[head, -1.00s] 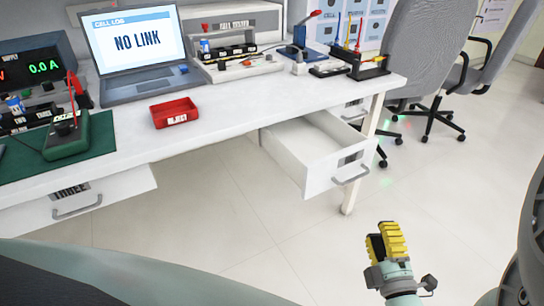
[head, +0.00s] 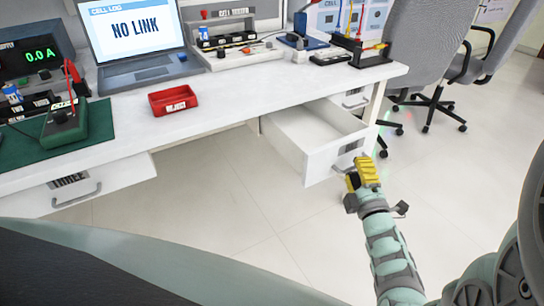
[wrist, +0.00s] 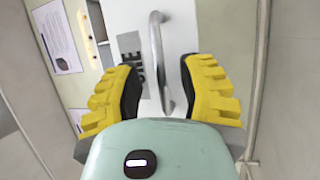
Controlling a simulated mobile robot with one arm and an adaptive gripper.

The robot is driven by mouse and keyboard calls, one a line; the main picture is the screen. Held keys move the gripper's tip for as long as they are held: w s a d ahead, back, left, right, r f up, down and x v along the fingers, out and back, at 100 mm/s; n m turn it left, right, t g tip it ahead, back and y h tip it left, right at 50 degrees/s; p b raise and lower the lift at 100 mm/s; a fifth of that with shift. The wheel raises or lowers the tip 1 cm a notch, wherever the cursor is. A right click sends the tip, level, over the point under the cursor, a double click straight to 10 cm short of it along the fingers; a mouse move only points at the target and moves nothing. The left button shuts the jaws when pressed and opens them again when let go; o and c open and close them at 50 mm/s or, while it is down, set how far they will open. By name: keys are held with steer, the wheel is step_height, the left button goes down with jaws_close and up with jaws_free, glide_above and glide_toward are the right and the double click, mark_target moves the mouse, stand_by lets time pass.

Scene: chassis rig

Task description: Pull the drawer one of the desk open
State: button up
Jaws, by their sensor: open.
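The white drawer (head: 318,163) under the right part of the desk stands pulled well out, its empty inside showing. A dark label on its front also shows in the wrist view (wrist: 131,62), partly hidden by a finger; what can be read looks like "ONE". My gripper (head: 362,172) is at the drawer front, its yellow fingers open. In the wrist view the metal handle (wrist: 158,60) runs upright between the spread fingers (wrist: 158,85). I see a gap on both sides of it and no clear contact. In the head view my gripper hides most of the handle.
The white desk (head: 225,95) carries a laptop (head: 135,45), a red tray (head: 173,101) and a green mat (head: 100,120). Drawer three (head: 75,190) shows at the left, its handle facing me. Grey chairs (head: 420,50) stand behind the right end. Floor is clear around the drawer.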

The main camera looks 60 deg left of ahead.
steer(key=shift+w+a, duration=0.2)
steer(key=shift+a, duration=0.5)
steer(key=shift+o, duration=0.4)
steer(key=shift+r, duration=0.1)
jaws_close()
steer(key=shift+d, duration=0.1)
